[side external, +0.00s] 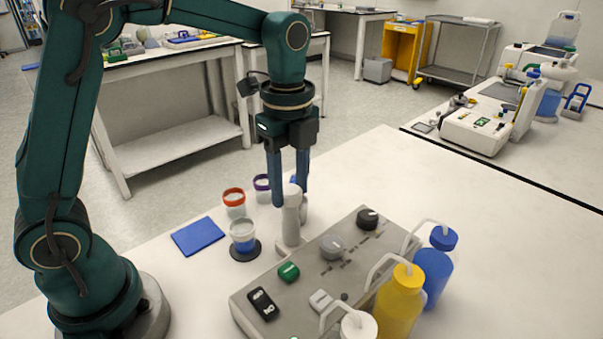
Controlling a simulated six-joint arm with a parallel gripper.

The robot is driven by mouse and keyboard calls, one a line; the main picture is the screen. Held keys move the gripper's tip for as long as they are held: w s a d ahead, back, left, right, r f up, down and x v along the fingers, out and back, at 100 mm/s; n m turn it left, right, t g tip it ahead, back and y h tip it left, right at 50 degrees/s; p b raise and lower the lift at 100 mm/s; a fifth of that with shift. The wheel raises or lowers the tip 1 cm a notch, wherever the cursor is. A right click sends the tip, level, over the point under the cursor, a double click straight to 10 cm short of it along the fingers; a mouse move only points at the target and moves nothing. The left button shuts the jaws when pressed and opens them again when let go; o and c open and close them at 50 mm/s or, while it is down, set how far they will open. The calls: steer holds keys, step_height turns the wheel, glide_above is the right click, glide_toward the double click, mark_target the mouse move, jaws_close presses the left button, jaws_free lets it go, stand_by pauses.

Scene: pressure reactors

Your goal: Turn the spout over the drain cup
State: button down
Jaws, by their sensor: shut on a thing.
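My gripper (289,198) points straight down and is shut on the top of a pale grey upright post (291,224), which appears to be the spout. One finger is on each side of it. The post stands at the back edge of a grey control box. Where the spout's outlet points is hard to tell, since the fingers cover part of it. A clear cup with blue contents (243,238) stands on a dark round base to the left of the post, apart from it. This may be the drain cup; no label is readable.
An orange-rimmed cup (234,204) and a purple-rimmed cup (262,188) stand behind. A blue mat (198,237) lies left. The control box (312,277) has knobs and a green button. Yellow (399,297), blue (434,268) and white-capped (358,326) wash bottles stand at its right and front.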

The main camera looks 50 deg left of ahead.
stand_by(0.3)
steer(key=shift+c, duration=1.8)
jaws_free()
steer(key=shift+r, duration=0.1)
steer(key=shift+r, duration=2.5)
